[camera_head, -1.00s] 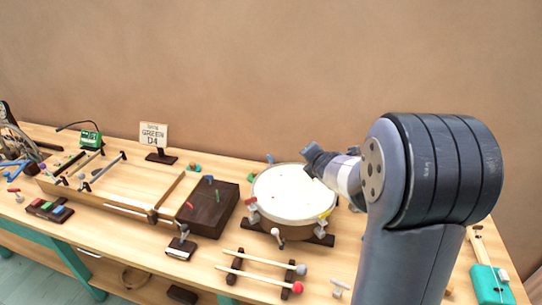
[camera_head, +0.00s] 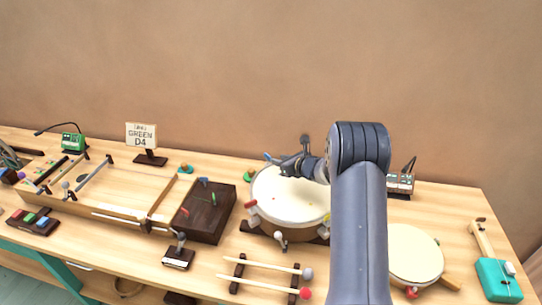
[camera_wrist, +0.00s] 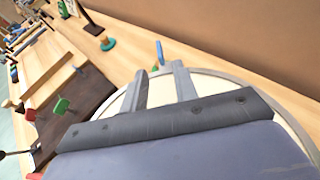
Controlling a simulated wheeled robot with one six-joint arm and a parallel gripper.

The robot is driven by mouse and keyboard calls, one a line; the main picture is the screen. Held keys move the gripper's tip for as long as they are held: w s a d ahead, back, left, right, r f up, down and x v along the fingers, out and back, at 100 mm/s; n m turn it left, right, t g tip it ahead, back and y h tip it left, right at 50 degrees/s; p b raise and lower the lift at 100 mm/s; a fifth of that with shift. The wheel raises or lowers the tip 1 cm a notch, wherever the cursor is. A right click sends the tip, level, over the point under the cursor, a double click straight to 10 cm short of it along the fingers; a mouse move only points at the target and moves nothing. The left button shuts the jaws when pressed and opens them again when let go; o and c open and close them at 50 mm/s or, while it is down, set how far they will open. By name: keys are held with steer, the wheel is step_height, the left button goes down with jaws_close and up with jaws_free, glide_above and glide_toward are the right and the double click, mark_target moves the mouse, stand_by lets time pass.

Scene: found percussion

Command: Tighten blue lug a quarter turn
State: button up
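The blue lug (camera_head: 267,157) stands at the back left rim of the round drum (camera_head: 285,195), which has a pale head. In the wrist view the blue lug (camera_wrist: 160,52) shows upright just beyond my fingertips, roughly in line with the gap between them. My gripper (camera_head: 290,160) is over the back part of the drum head, to the right of the blue lug. In the wrist view its two fingers (camera_wrist: 160,78) are spread apart, with nothing between them. I see no contact with the lug.
A red lug (camera_head: 250,203) and a yellow lug (camera_head: 327,217) sit on the drum's rim. A dark box (camera_head: 205,212) with coloured pegs stands left of the drum. Mallets (camera_head: 262,263) lie in front. A second drum (camera_head: 415,254) is at right. The wall is behind.

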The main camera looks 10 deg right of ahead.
mark_target(270, 157)
steer(key=p+x, duration=0.1)
steer(key=x, duration=0.5)
steer(key=shift+w+a+p, duration=0.15)
steer(key=shift+w+p, duration=0.05)
steer(key=shift+p, duration=0.2)
steer(key=shift+c, duration=0.3)
jaws_close()
